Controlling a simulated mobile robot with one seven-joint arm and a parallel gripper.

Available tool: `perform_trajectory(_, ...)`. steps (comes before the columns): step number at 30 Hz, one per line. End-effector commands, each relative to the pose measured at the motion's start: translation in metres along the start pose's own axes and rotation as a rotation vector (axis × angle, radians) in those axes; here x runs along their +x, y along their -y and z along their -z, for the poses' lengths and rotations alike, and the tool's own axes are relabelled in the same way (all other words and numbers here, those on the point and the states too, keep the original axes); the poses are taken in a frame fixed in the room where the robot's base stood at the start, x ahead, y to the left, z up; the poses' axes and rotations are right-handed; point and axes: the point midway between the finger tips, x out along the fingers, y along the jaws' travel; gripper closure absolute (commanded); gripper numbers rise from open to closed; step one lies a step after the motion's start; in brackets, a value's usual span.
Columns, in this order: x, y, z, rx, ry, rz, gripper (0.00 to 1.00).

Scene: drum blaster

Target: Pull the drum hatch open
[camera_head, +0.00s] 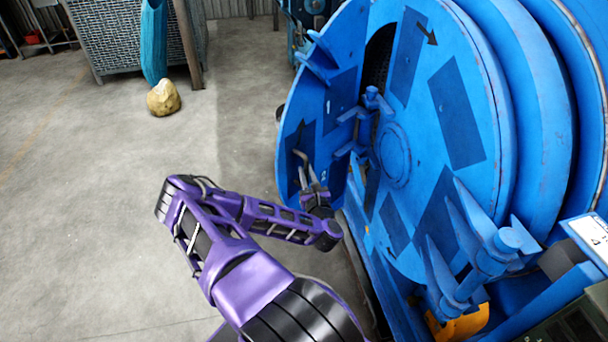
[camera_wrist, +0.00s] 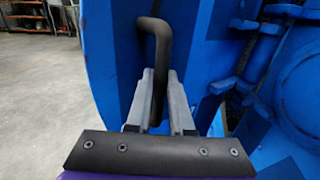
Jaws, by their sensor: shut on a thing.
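The blue drum hatch (camera_head: 309,117) is a large round door that stands partly swung out at the left of the blue drum (camera_head: 457,110). A dark gap shows between them at the top. A dark bent handle (camera_wrist: 152,32) sticks out from the hatch, and its upper end also shows in the head view (camera_head: 301,157). My gripper (camera_wrist: 162,85) is shut on the handle, with a grey finger on each side of it. In the head view my gripper (camera_head: 310,185) is small and reaches the hatch's lower left part. The grip itself is hard to make out there.
Blue hinge brackets (camera_head: 366,112) join the hatch side to the drum. A blue clamp (camera_head: 480,255) projects at the drum's lower right. A yellow rock (camera_head: 163,98) lies on the floor by a mesh crate (camera_head: 125,45). The concrete floor (camera_head: 100,210) left of the hatch is clear.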

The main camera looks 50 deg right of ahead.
Motion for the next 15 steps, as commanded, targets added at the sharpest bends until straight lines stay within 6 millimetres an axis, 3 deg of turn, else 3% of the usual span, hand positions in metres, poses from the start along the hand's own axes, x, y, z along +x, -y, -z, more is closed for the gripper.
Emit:
perform_trajectory(1, -0.0003, 0.0095, -0.0041, -0.007, 0.006, 0.022, 1.00)
perform_trajectory(12, -0.0002, 0.0098, -0.0043, -0.007, 0.006, 0.022, 1.00)
perform_trajectory(13, -0.0002, 0.0099, -0.0043, -0.007, 0.006, 0.022, 0.77)
perform_trajectory(15, -0.0003, 0.0098, -0.0040, -0.006, 0.006, 0.023, 0.64)
